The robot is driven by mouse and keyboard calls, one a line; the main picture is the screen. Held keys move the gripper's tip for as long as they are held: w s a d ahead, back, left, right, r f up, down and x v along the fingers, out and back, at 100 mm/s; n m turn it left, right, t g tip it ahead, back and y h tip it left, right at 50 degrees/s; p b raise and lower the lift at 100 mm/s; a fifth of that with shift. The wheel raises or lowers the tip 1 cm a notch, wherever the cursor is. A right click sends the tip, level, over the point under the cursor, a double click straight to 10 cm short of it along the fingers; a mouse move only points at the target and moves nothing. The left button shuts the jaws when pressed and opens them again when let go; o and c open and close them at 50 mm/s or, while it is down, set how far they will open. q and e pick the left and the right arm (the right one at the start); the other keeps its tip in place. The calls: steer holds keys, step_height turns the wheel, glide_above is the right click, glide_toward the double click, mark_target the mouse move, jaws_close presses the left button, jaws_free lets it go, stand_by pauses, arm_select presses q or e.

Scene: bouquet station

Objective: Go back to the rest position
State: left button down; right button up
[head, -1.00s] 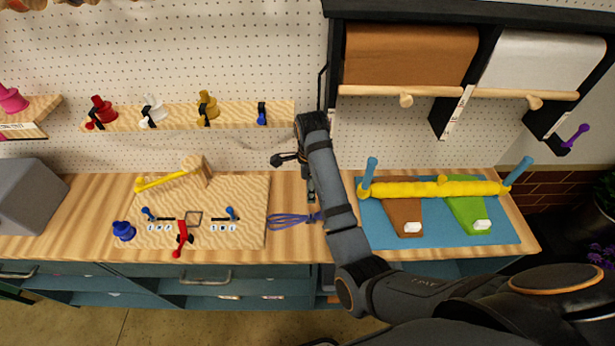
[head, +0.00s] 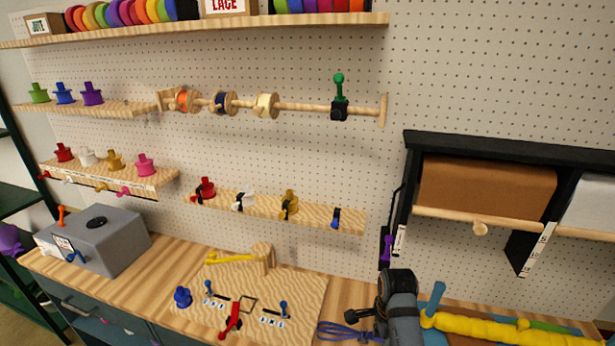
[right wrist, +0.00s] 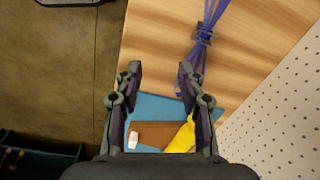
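My right gripper (right wrist: 155,88) is open and empty in the right wrist view, its two fingers apart over the bench. My left gripper is in neither current view.
The wooden board (head: 300,295) carries a yellow lever and a red handle. A grey box (head: 110,245) stands at left. A yellow roll (head: 480,328) lies right of my arm. A black rack (head: 500,145) hangs on the pegboard. A blue mat (right wrist: 160,107) lies below the gripper.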

arm_select(q)
steer(key=w, duration=0.5)
arm_select(e)
steer(key=s+d+n+t, duration=0.2)
steer(key=s+d+n, duration=0.1)
steer(key=s+n, duration=0.6)
steer(key=s+d+n+t, duration=0.1)
steer(key=s+d+n, duration=0.2)
steer(key=s+n, duration=0.55)
steer(key=s+d+f+g+b, duration=0.1)
steer(key=s+f+b, duration=0.15)
steer(key=f, duration=1.45)
steer(key=s+d+f+b, duration=0.15)
steer(key=f+b, duration=0.25)
steer(key=f, duration=1.3)
arm_select(q)
steer(key=s+f+b, duration=0.3)
steer(key=f, duration=0.7)
steer(key=shift+d+b, duration=0.15)
steer(key=shift+b, duration=0.2)
arm_select(e)
steer(key=s+d+f+g, duration=0.1)
steer(key=s+f, duration=1.5)
steer(key=f, duration=0.3)
steer(key=shift+s+n+h, duration=0.3)
steer(key=shift+s+n, duration=0.05)
steer(key=shift+s, duration=0.05)
